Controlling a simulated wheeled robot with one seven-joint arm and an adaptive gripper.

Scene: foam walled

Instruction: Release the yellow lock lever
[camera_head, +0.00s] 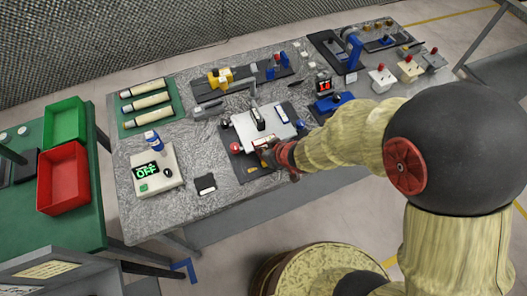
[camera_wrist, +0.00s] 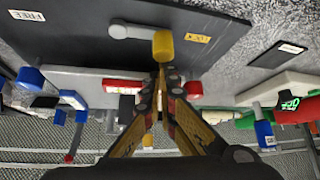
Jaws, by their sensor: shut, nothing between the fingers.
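The lock lever is a grey bar (camera_wrist: 138,36) with a yellow knob (camera_wrist: 163,46) at its end, on a dark base plate (camera_wrist: 90,28) in the wrist view. The knob end lies on the side of a yellow label (camera_wrist: 197,38). A white FREE label (camera_wrist: 27,16) is at the far left of the plate. My gripper (camera_wrist: 163,72) is shut and empty, its tips right by the knob; I cannot tell if they touch. In the head view my gripper (camera_head: 264,156) is at the front of the fixture with the white plate (camera_head: 240,121), and I cannot make out the lever there.
A blue device (camera_head: 330,102) stands to the right. Red (camera_head: 63,178) and green (camera_head: 65,122) bins are on the left table.

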